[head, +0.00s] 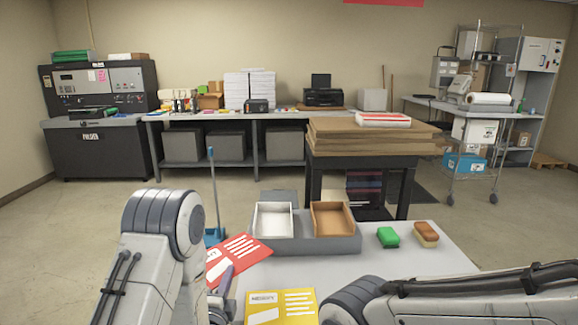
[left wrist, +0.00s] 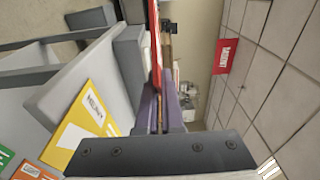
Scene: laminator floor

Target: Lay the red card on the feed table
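The red card (head: 242,256) is tilted over the left part of the pale table (head: 420,255), with white print facing me. My left gripper (head: 222,280) is at its lower left edge. In the left wrist view the red card (left wrist: 156,50) shows nearly edge-on between the purple fingers (left wrist: 156,112), which are shut on it. The card is left of a grey unit (head: 308,245) holding a white tray (head: 273,221) and a brown tray (head: 332,219). I cannot tell which surface is the feed table. My right gripper is not in view; only its arm shows.
A yellow card (head: 281,307) lies near the front of the pale table. A dark table (head: 400,180) with stacked boards stands behind. The pale tabletop between yellow card and grey unit is clear.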

